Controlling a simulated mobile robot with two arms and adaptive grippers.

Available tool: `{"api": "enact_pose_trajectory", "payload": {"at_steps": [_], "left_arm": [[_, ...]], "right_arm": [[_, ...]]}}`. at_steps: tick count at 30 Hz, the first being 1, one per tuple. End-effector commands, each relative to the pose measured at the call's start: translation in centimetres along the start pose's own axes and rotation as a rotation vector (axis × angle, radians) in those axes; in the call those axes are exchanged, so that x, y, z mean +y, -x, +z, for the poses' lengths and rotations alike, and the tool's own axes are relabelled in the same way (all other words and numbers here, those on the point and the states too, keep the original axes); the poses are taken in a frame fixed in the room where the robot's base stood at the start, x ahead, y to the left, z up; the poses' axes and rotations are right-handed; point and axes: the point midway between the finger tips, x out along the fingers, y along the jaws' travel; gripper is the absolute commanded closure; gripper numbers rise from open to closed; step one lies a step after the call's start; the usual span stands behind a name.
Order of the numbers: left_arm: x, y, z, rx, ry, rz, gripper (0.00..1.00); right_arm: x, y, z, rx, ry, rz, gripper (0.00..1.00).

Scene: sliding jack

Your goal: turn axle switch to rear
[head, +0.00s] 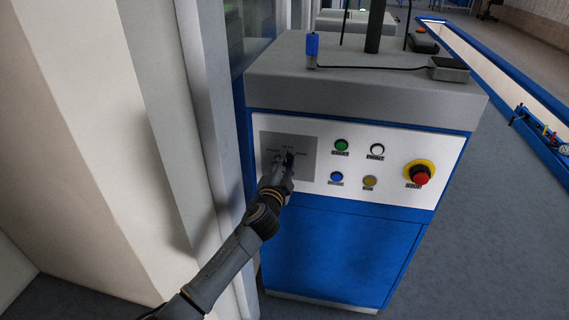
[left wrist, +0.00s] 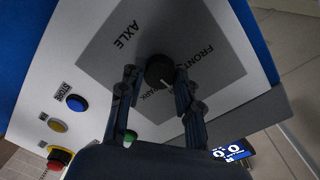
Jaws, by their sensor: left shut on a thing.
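The axle switch is a round black knob (left wrist: 159,69) on a grey plate (left wrist: 104,68) marked AXLE, FRONT and PARK in the left wrist view. A small pale pointer line shows on the knob's lower edge, toward the PARK lettering. My left gripper (left wrist: 157,80) has a finger on each side of the knob and is shut on it. In the head view my left gripper (head: 284,168) reaches the grey plate (head: 305,150) at the left of the control panel and hides much of the knob. A REAR label is not readable. My right gripper is not in view.
Right of the plate are a green button (head: 341,145), a white button (head: 377,150), a blue button (head: 336,177), a yellow button (head: 370,181) and a red stop button (head: 420,175). A pale column (head: 150,140) stands close left of my arm.

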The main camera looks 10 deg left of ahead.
Motion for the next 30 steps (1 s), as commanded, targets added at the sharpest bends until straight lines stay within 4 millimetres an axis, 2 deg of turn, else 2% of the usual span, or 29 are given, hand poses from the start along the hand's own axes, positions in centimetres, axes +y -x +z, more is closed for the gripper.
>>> {"api": "enact_pose_trajectory", "payload": {"at_steps": [9, 21, 22, 25, 30], "left_arm": [[0.1, 0.02, 0.01, -0.004, -0.074, 0.002, 0.98], [0.13, 0.03, 0.02, -0.004, -0.078, 0.002, 0.98], [0.13, 0.03, 0.02, -0.004, -0.078, 0.002, 0.64], [0.12, 0.03, 0.02, -0.004, -0.078, 0.002, 0.44], [0.07, 0.01, 0.0, -0.004, -0.077, 0.001, 0.43]], "right_arm": [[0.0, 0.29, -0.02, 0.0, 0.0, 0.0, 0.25], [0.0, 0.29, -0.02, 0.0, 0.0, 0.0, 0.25], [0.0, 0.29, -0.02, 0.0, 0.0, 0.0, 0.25], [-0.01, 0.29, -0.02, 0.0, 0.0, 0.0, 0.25], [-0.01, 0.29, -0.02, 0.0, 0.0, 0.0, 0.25]]}}
